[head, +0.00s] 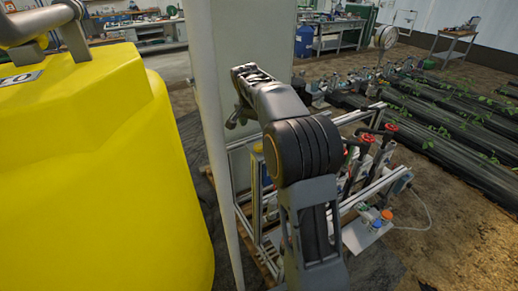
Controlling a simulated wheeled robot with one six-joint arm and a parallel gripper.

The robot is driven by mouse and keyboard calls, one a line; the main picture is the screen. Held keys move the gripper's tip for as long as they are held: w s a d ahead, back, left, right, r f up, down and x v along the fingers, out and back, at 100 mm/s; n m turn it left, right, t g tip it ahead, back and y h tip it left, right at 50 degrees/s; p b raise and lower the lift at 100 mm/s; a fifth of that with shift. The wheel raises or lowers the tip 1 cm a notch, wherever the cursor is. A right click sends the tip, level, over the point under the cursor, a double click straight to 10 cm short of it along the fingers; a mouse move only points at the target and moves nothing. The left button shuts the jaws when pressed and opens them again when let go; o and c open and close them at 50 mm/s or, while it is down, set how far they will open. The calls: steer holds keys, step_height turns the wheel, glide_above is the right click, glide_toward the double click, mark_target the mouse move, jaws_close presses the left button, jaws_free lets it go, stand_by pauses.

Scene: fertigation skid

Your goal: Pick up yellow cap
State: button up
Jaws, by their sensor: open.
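A small plate (362,236) juts from the right front of the metal skid frame. On it stand several small caps or bottle tops. One has an orange-yellow top (386,214) and sits near the plate's right edge; it is the closest match I see to the yellow cap, though its exact colour and shape are too small to tell. My gripper (232,122) is open, small and partly hidden behind my arm, up by the pale panel. It is well left of and apart from the plate, with nothing visible in it.
A large yellow tank (95,180) fills the left. A pale post (213,150) and panel (258,40) stand beside my arm. The skid frame (375,188) carries several red-handled valves (390,128). A cable curves over bare soil at right, beside planted rows (450,115).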

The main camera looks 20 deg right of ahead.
mark_target(259, 145)
steer(key=p+x, duration=0.1)
steer(key=x, duration=1.1)
steer(key=shift+f, duration=0.35)
steer(key=c, duration=1)
steer(key=shift+r, duration=0.1)
